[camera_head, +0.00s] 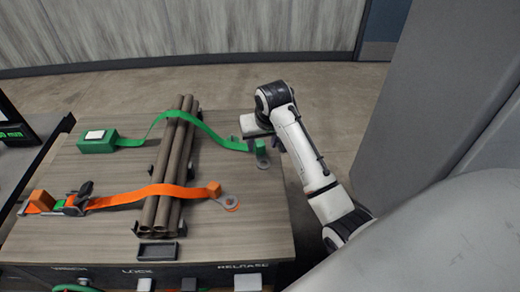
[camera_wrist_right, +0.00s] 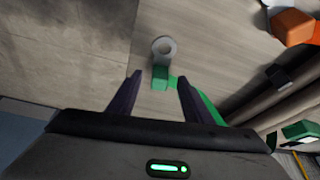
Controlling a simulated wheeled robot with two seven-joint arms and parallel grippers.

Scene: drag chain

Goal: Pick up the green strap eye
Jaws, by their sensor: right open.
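The green strap eye is a grey metal ring (camera_wrist_right: 163,47) with a green block (camera_wrist_right: 160,77) at the end of a green strap (camera_head: 205,126). In the head view the eye (camera_head: 262,160) lies at the right side of the wooden table top. My right gripper (camera_head: 265,137) is above and beside it. In the right wrist view my right gripper (camera_wrist_right: 157,88) is open, with its two dark fingers on either side of the green block and nothing held. The ring lies beyond the fingertips. My left gripper is not in view.
Brown pipes (camera_head: 167,165) lie across the middle of the table (camera_head: 100,240), under the green and orange straps. The orange strap (camera_head: 140,196) ends in an orange block and a metal eye (camera_head: 230,203). A green box (camera_head: 97,142) is at the left.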

